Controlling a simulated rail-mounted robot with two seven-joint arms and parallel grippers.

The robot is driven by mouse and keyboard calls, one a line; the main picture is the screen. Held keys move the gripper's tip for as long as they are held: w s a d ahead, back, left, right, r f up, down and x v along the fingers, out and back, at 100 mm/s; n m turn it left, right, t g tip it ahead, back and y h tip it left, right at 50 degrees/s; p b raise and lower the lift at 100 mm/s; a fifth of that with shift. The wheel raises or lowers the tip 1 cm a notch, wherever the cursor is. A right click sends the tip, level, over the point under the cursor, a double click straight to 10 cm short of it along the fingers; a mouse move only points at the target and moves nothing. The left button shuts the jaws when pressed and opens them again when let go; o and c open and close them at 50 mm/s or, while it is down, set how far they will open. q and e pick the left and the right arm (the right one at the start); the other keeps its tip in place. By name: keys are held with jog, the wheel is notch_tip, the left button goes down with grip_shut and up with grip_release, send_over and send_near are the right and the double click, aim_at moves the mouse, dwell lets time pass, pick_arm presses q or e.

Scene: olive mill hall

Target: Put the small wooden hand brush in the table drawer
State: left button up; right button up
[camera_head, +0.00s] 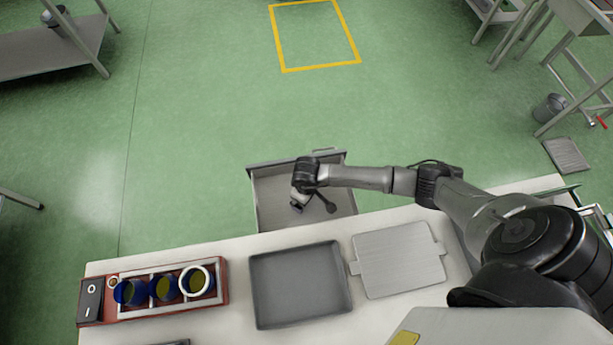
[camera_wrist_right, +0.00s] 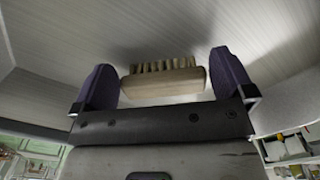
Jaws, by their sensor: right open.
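The table drawer (camera_head: 268,212) is pulled open on the far side of the table. My right gripper (camera_head: 297,207) reaches down into it. In the right wrist view, the small wooden hand brush (camera_wrist_right: 163,83) lies between the two purple fingertips of this gripper (camera_wrist_right: 168,86). The fingers are open, with a narrow gap at each end of the brush. Behind the brush is the pale ribbed drawer floor; I cannot tell whether the brush rests on it. In the head view the brush is hidden. My left gripper is not in view.
On the table (camera_head: 330,228) are a dark grey tray (camera_head: 300,285), a light metal board (camera_head: 400,262) and a red-brown rack (camera_head: 222,288) with several round cups. A yellow floor outline (camera_head: 315,68) lies beyond the drawer. The green floor around the drawer is clear.

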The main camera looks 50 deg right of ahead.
notch_tip(320, 180, up, 12)
jog(key=shift+p, duration=0.3)
dwell(0.3)
